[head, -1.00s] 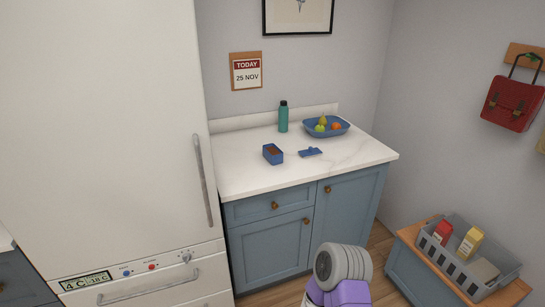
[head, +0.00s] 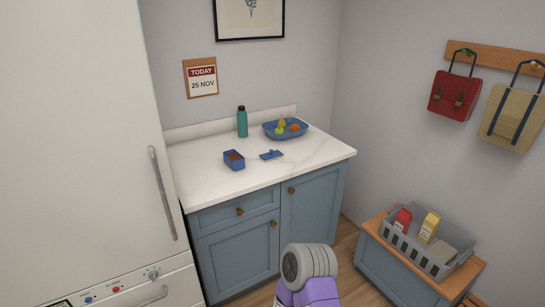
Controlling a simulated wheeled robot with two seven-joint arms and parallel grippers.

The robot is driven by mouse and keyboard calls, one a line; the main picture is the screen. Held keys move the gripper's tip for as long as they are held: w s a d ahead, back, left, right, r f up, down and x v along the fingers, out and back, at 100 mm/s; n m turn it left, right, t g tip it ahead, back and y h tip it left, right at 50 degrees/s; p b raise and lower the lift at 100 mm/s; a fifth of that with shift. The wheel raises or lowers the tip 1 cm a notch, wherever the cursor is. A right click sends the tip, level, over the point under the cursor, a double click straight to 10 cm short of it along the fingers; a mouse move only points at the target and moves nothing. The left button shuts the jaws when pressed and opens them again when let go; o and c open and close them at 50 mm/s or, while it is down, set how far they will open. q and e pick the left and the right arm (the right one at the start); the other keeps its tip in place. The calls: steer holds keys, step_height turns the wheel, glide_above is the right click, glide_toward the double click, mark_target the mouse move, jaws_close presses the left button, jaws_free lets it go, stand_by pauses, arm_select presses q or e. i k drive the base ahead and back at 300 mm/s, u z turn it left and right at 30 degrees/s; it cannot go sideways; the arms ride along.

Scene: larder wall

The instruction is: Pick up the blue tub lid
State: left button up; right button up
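The blue tub lid (head: 271,155) lies flat on the white countertop, with a small raised knob on top. The open blue tub (head: 234,160) stands just left of it, apart from it, with something brown inside. Part of one of my arms shows at the bottom of the head view, below and in front of the cabinet. Neither of my grippers shows in this view.
A blue fruit bowl (head: 286,129) and a teal bottle (head: 242,122) stand behind the lid on the counter (head: 310,155). The counter right of the lid is clear. A grey crate (head: 418,256) sits on a low bench at right; the fridge (head: 75,130) is at left.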

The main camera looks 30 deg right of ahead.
mark_target(272, 154)
steer(key=z, duration=2.1)
steer(key=i, duration=2.7)
steer(key=u, duration=2.7)
